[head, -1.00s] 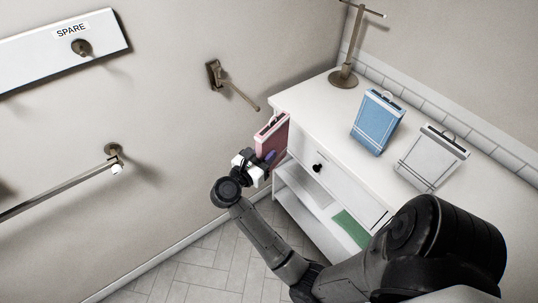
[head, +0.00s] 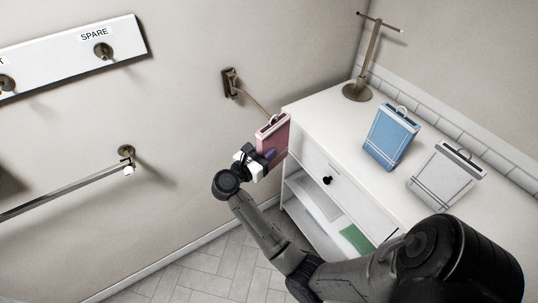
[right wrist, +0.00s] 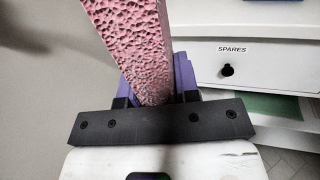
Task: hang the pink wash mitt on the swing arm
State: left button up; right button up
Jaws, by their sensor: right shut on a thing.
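The pink wash mitt (head: 273,134) is upright in my right gripper (head: 264,158), with a pale loop at its top. In the right wrist view the mitt (right wrist: 138,45) stands between the purple fingers, which are shut on it. The swing arm (head: 250,98) is a thin brown rod reaching from a wall bracket (head: 231,83) toward the mitt. In the head view its tip comes close to the mitt's loop; I cannot tell whether they touch. My left gripper is in neither view.
A white cabinet (head: 310,112) stands to the right, with a blue mitt (head: 391,137) and a white mitt (head: 446,177) on top. A brown stand (head: 357,90) is at its back. A towel rail (head: 70,190) and a SPARE hook board (head: 70,60) are on the left wall.

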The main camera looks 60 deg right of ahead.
jog(key=w+b, duration=0.1)
jog(key=w+d+b, duration=0.2)
jog(key=shift+w+f, duration=0.2)
jog(key=shift+w, duration=0.2)
dwell(0.5)
dwell(0.6)
jog(key=o, duration=0.7)
jog(key=shift+c, duration=0.2)
jog(key=o, duration=0.3)
